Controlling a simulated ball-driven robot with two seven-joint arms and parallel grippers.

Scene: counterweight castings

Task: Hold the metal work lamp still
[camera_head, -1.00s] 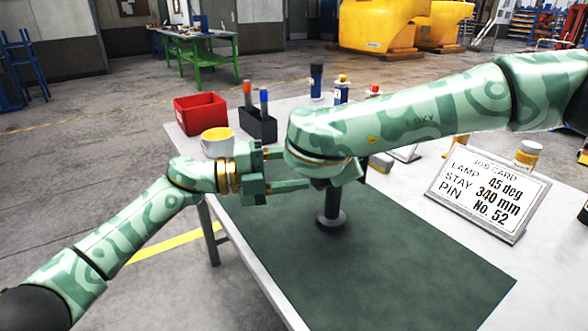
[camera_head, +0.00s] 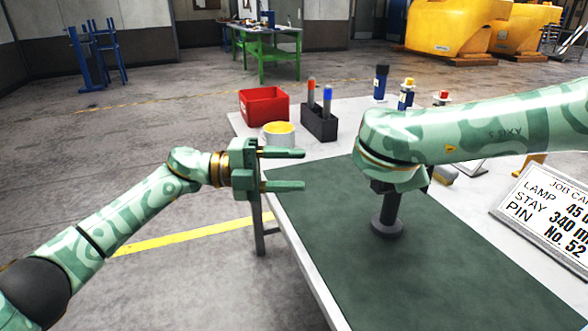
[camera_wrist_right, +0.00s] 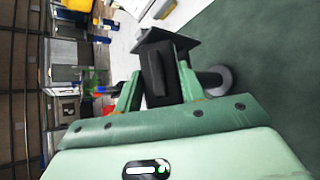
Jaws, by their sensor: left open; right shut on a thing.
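The metal work lamp is dark grey; its round base and short post (camera_head: 386,222) stand upright on the green mat in the head view. Its upper part is hidden there behind my right arm. In the right wrist view its black head (camera_wrist_right: 158,72) sits between the fingers of my right gripper (camera_wrist_right: 160,88), which is shut on it. The base (camera_wrist_right: 216,80) shows beyond the right finger. My left gripper (camera_head: 303,170) is open and empty, left of the lamp and apart from it, with its fingers pointing right over the table's left edge.
The green mat (camera_head: 440,275) is clear in front of the lamp. A red bin (camera_head: 264,106), a yellow-topped tin (camera_head: 279,134) and a black marker holder (camera_head: 319,124) stand behind the left gripper. A job card (camera_head: 548,210) stands at right; several bottles stand at the back.

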